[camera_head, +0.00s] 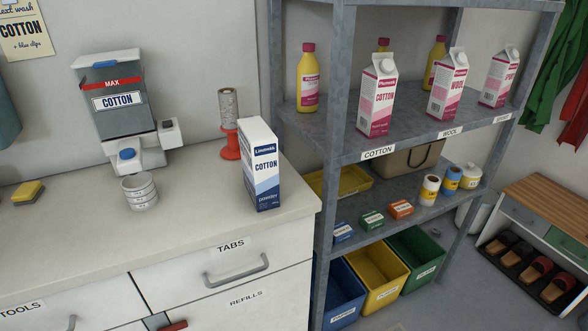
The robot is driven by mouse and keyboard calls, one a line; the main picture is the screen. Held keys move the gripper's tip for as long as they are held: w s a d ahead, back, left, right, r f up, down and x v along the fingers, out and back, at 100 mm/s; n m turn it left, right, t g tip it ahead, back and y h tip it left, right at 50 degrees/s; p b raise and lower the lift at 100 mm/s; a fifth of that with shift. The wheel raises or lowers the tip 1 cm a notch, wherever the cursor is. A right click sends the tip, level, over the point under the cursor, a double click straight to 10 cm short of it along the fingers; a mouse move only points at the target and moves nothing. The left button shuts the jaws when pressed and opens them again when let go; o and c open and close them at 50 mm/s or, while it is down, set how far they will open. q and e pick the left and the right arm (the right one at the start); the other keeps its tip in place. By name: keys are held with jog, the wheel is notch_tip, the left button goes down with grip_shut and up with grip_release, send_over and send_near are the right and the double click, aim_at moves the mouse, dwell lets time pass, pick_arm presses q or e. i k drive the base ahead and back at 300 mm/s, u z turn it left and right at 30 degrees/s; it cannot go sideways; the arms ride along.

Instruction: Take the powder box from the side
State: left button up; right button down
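The powder box (260,164) is a tall white carton with a dark blue label reading COTTON and blue bands with the word powder near its base. It stands upright on the counter (207,227), close to the counter's right end and next to the shelf post. Its front and its narrow left side are visible. Neither of my grippers shows in the head view.
A dispenser (119,100) marked COTTON, a measuring cup (140,191) and a red stand (230,144) holding a cylinder are left of the box. The metal shelf (331,120) rises close on its right, with several cartons. Counter space in front is clear.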

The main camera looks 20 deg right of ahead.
aim_at(258, 146)
jog(key=z, duration=0.95)
jog(key=i, duration=0.2)
jog(key=u, duration=1.15)
jog(key=k, duration=1.3)
jog(key=u, duration=0.9)
jog(key=i, duration=1.7)
jog(key=z, duration=1.1)
